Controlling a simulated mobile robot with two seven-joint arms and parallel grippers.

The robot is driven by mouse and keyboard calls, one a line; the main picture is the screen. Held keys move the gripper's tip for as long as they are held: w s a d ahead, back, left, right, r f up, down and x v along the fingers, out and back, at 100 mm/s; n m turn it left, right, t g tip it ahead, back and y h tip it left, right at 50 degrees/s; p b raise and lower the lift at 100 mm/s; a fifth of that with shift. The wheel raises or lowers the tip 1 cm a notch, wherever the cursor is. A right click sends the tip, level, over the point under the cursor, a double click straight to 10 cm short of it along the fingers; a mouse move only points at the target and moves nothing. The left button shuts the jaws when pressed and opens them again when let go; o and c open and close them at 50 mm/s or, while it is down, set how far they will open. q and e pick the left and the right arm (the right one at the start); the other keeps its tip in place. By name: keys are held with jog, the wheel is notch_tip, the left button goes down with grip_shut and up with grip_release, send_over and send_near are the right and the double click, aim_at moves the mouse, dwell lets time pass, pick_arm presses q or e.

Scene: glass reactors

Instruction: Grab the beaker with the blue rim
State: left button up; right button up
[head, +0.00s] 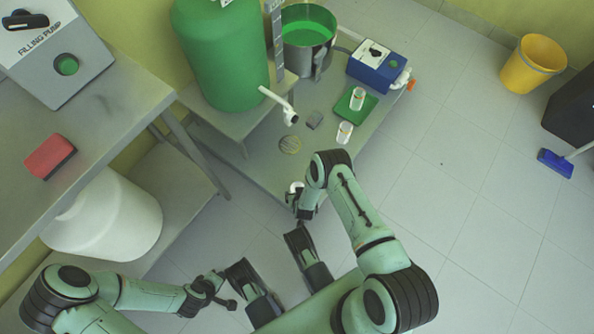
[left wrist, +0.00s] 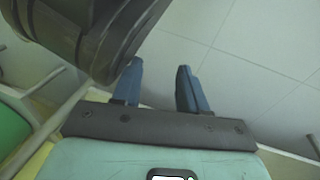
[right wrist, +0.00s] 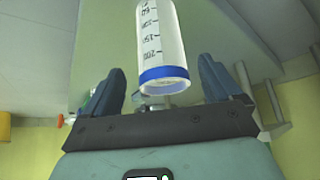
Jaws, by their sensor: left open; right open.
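The beaker with the blue rim (right wrist: 163,45) fills the upper middle of the right wrist view. It is whitish with dark volume marks, and its blue-rimmed end points toward my wrist. My right gripper (right wrist: 158,84) is open, with one finger on each side of the beaker in that view; a gap shows on both sides. In the head view my right gripper (head: 300,201) is at the table's front edge; a small white piece beside it may be this beaker, its rim not discernible. My left gripper (head: 227,289) is open and empty, low at the left; its fingers show in the left wrist view (left wrist: 158,88).
Two beakers with orange-red marks stand farther back, one (head: 357,98) on a green mat and one (head: 344,132) on the bare table. A white nozzle (head: 289,115), a round drain (head: 290,145) and a grey block (head: 314,120) are nearby.

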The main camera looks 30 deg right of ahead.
jog(key=b+x, duration=0.4)
jog(key=shift+s+a+f, duration=0.1)
jog(key=shift+f, duration=0.25)
pick_arm(q)
jog(key=s+a+f+g, duration=0.1)
jog(key=s+f+g, duration=0.2)
jog(key=s+f, duration=0.2)
jog(key=s, duration=0.3)
jog(key=shift+s+f+n, duration=0.25)
jog(key=shift+s+n, duration=0.05)
jog(key=shift+s, duration=0.1)
pick_arm(e)
jog(key=shift+c, duration=0.3)
jog(key=c, duration=1)
